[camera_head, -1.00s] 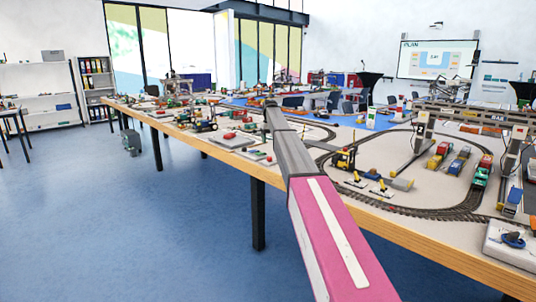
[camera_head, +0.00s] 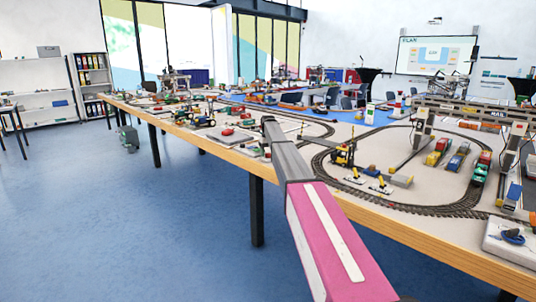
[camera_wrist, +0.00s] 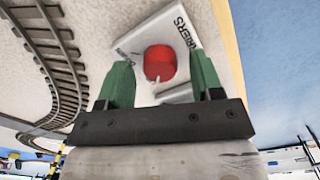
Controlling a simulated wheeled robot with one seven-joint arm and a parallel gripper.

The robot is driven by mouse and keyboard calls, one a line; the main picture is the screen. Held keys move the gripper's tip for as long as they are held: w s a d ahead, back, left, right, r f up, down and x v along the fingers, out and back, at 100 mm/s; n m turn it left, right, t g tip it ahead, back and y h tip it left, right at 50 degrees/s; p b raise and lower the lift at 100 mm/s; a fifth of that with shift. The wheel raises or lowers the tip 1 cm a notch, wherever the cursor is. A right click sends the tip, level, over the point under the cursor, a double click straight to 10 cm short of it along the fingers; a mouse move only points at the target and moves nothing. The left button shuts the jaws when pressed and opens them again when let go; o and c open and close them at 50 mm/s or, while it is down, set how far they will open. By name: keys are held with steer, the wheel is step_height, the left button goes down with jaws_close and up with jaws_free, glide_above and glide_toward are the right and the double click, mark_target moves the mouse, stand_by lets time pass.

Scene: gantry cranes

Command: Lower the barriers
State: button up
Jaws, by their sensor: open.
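In the wrist view a red round knob or button (camera_wrist: 160,63) sits on a white panel (camera_wrist: 181,26). The panel bears black lettering that ends in "RIERS"; the rest is partly hidden. My gripper (camera_wrist: 161,70) is open, with one green finger on each side of the red knob. I cannot tell whether the fingers touch it. In the head view my arm reaches over the table's front edge, and its far end hides the gripper. Two small white-based pieces with yellow uprights (camera_head: 380,186) stand by the track; I cannot tell whether they are the barriers.
Curved model track lies beside the panel in the wrist view (camera_wrist: 56,55). The long table (camera_head: 417,238) holds a track loop, a gantry crane (camera_head: 470,112), coloured trucks (camera_head: 458,157) and a white control box (camera_head: 508,243). Blue floor (camera_head: 130,230) is free in front.

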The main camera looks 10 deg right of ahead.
steer(key=shift+f, duration=0.15)
steer(key=c, duration=0.9)
steer(key=shift+m, duration=0.3)
steer(key=m, duration=0.3)
steer(key=shift+m, duration=0.3)
steer(key=m, duration=0.9)
steer(key=shift+m, duration=2.2)
